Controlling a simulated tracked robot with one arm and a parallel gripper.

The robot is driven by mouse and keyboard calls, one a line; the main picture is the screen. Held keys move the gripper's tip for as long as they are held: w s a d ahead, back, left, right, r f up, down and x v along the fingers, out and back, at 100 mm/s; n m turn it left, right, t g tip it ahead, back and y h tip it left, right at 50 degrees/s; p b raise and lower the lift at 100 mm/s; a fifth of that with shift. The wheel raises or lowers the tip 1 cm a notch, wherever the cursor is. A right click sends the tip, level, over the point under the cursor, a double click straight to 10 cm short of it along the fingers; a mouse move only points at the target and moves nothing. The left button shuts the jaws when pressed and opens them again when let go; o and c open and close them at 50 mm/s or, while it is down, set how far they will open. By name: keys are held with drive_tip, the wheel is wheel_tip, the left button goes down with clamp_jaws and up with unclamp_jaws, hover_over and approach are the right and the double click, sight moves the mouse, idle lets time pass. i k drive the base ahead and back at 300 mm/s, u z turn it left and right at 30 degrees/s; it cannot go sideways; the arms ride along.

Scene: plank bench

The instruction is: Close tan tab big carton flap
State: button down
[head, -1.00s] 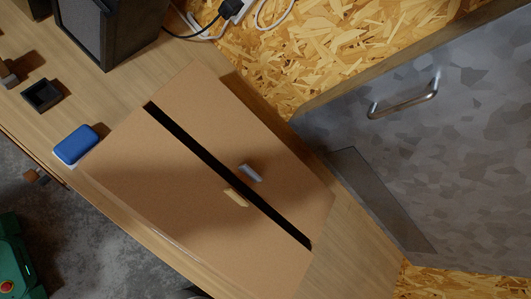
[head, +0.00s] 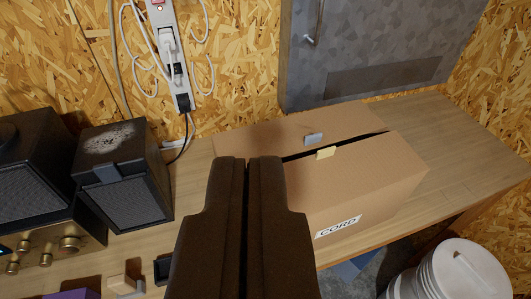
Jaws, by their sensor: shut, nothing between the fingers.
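The big cardboard carton (head: 375,192) stands on the bench right of centre, with a "CORD" label (head: 338,227) on its near side. Its near flap carries the tan tab (head: 326,153) at the edge. The far flap (head: 265,136) carries a grey tab (head: 314,139). A narrow dark gap runs between the flaps, wider toward the right; I cannot tell the near flap's exact tilt. My gripper (head: 250,160) is shut and empty, left of the tan tab in the picture. It hides the carton's left part. I see no clear contact.
Dark speaker boxes (head: 122,178) and an amplifier with knobs (head: 45,245) stand at left. A power strip (head: 170,50) hangs on the chipboard wall. A grey metal cabinet (head: 370,50) is behind the carton. The bench (head: 470,150) is clear at right; a white bucket (head: 455,272) stands below.

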sight(333, 177)
drive_tip(key=u, duration=0.95)
drive_tip(key=k, duration=0.85)
drive_tip(key=z, duration=1)
drive_tip(key=i, duration=1)
